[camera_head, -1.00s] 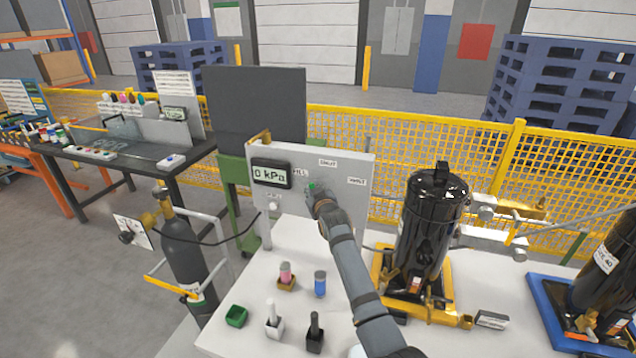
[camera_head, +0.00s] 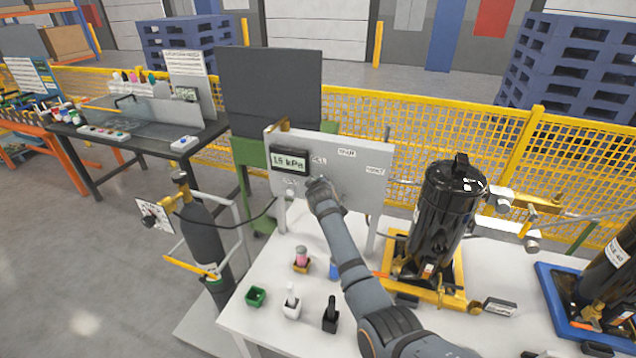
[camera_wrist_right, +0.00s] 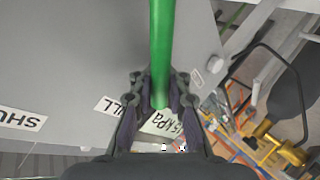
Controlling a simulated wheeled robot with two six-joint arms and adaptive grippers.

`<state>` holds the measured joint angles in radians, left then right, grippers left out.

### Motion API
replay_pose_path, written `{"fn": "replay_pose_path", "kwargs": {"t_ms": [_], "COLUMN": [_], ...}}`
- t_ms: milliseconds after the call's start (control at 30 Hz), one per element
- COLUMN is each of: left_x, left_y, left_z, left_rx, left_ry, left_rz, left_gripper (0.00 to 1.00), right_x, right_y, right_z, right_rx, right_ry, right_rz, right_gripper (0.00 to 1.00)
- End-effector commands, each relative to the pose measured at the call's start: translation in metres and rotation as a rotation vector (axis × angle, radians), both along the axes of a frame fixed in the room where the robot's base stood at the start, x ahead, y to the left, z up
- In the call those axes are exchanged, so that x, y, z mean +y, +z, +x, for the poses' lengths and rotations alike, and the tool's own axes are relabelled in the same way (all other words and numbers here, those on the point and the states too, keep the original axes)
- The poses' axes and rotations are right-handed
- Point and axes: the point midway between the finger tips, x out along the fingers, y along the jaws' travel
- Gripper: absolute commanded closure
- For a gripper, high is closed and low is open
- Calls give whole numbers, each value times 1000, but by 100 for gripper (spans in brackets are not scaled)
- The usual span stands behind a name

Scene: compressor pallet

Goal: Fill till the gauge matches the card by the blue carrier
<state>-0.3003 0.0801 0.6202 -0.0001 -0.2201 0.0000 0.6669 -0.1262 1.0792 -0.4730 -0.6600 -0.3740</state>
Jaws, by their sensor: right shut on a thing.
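The gauge (camera_head: 289,160) on the grey panel (camera_head: 350,160) reads about 15 kPa in small digits. My right gripper (camera_head: 318,186) is at the panel, below and right of the gauge. In the right wrist view my right gripper (camera_wrist_right: 155,98) is shut on a green lever (camera_wrist_right: 162,45), with its end pointing toward the FILL label (camera_wrist_right: 115,106). The blue carrier (camera_head: 556,305) at the right edge holds a black tank (camera_head: 612,275) with a white label, partly cut off. My left gripper is out of view.
A black tank (camera_head: 445,215) stands in a yellow carrier (camera_head: 462,298) right of my arm. Small bottles and a green cup (camera_head: 256,297) stand on the white table (camera_head: 262,325). A gas cylinder (camera_head: 205,240) stands left. Yellow fencing lies behind.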

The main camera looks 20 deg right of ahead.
Motion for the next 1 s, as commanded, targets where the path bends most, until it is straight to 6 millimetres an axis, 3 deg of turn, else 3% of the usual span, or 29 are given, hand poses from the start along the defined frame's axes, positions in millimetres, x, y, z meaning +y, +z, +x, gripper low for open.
{"fn": "replay_pose_path", "kwargs": {"t_ms": [33, 367, 400, 567, 867, 1000], "left_x": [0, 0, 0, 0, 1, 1], "left_y": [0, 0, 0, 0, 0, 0], "left_z": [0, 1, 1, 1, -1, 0], "left_rx": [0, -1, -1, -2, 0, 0], "left_ry": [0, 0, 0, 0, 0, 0], "left_rz": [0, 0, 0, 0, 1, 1], "left_gripper": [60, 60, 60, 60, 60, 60], "right_x": [2, 2, 2, 1, 1, 4], "right_y": [-10, -10, -10, -7, -3, 1], "right_z": [-3, -3, -3, -2, -2, -11], "right_rx": [20, 22, 22, 15, 8, 6], "right_ry": [0, 0, 0, 0, 0, 0], "right_rz": [3, 3, 3, 2, 0, 2], "right_gripper": [100, 100, 82, 62, 62, 62]}}
